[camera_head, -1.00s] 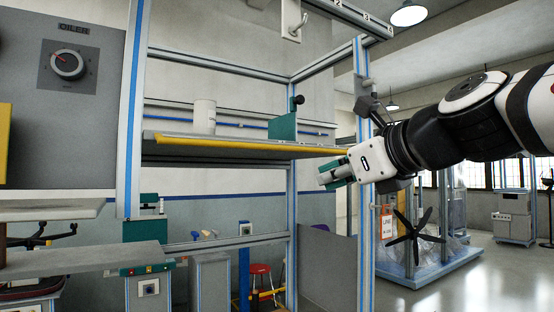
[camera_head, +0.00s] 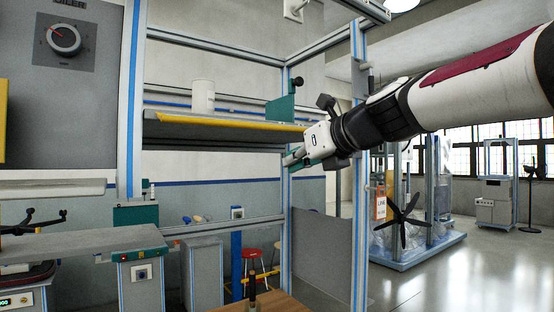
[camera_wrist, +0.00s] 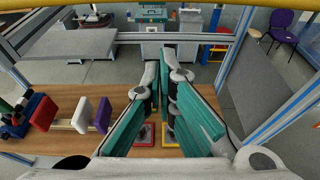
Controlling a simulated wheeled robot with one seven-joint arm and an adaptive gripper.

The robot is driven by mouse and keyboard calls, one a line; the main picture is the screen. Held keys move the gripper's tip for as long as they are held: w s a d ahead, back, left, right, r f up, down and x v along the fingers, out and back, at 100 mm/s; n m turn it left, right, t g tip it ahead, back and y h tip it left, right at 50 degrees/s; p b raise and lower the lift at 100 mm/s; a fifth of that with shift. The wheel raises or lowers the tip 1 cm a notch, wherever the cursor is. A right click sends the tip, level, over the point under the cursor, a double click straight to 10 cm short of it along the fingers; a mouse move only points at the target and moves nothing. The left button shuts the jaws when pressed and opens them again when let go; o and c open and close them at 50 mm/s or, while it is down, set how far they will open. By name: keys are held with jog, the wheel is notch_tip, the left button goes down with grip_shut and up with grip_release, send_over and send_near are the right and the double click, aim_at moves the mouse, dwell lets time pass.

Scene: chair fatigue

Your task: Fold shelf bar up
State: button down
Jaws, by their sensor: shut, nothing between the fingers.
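The yellow shelf bar (camera_head: 225,123) runs along the front edge of the grey shelf (camera_head: 205,136) in the head view. The shelf looks roughly level. My gripper (camera_head: 288,160) is just below the bar's right end, pointing left. It is shut and empty, and I cannot tell whether it touches the bar. In the wrist view, a yellow bar (camera_wrist: 150,9) crosses the top edge, above and beyond the green fingers (camera_wrist: 166,62). The wrist hides part of the shelf's right end.
A white cylinder (camera_head: 203,96) and a green plate (camera_head: 280,110) stand on the shelf. Blue-striped posts (camera_head: 359,190) frame it. Below is a wooden table (camera_wrist: 200,150) with coloured blocks (camera_wrist: 81,114). The space under the shelf is mostly open.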

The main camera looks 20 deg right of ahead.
aim_at(289, 129)
jog(key=shift+s+d+r+p, duration=0.1)
jog(key=shift+s+r+p, duration=0.1)
jog(key=shift+r, duration=0.7)
jog(key=shift+s+r+p, duration=0.2)
jog(key=shift+r, duration=0.7)
jog(key=shift+r+p, duration=0.15)
jog(key=shift+p, duration=0.4)
jog(key=shift+s+r+p, duration=0.1)
jog(key=shift+p, duration=0.3)
jog(key=shift+s+d+r+g+p, duration=0.15)
jog(key=shift+r+g+p, duration=0.2)
jog(key=shift+g+p, duration=0.45)
